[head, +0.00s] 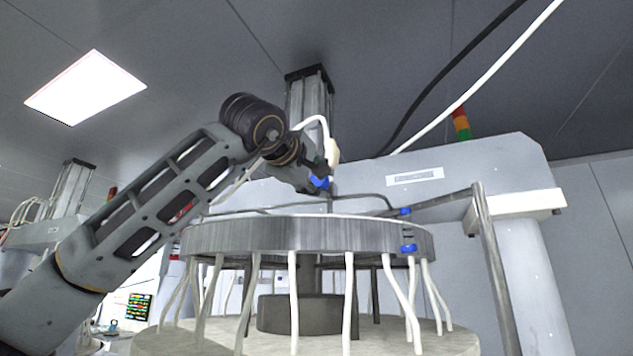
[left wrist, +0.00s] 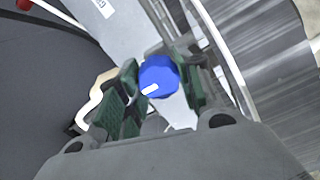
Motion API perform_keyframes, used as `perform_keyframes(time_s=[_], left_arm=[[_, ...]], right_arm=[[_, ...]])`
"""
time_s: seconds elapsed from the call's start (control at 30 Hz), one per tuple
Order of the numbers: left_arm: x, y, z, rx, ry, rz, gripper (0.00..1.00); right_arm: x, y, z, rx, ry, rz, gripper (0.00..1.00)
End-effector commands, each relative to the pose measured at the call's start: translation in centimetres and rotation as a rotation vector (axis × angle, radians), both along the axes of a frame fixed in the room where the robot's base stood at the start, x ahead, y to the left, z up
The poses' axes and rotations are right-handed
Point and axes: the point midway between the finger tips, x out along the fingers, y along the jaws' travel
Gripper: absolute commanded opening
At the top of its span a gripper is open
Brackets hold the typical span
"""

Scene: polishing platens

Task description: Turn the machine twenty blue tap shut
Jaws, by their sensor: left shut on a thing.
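A blue tap (head: 319,182) shows in the head view at my left gripper (head: 326,170), above the rim of the round metal ring. In the left wrist view the blue tap (left wrist: 159,76) sits between the two green-padded fingers of my left gripper (left wrist: 157,92), which is shut on it. A small white mark shows on the tap's face. The head view hides much of the fingers behind the wrist. Two more blue taps show at the ring's right side, an upper one (head: 405,211) and a lower one (head: 408,248). My right gripper is not in view.
The round metal ring (head: 290,235) stands over a pale round platen (head: 240,345), with several white hoses hanging between. A grey post (head: 495,270) stands at the right. A white machine body (head: 455,165) rises behind. Black and white cables cross the upper right.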

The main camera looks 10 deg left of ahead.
Motion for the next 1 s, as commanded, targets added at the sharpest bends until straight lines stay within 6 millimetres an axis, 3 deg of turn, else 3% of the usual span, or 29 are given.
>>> perform_keyframes(time_s=[0.57, 0.6, 0.73, 1.0], left_arm=[[0.08, -0.01, -0.12, -0.045, 0.012, 0.0, 0.12], [0.08, -0.01, -0.13, -0.045, 0.012, 0.0, 0.38], [0.07, -0.01, -0.11, -0.044, 0.011, 0.001, 0.55], [0.04, -0.01, -0.06, -0.044, 0.01, 0.0, 0.58]], right_arm=[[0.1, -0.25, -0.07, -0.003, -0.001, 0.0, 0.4], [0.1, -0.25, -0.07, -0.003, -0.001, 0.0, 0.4], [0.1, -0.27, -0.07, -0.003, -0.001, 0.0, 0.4], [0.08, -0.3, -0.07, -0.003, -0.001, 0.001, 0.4]])
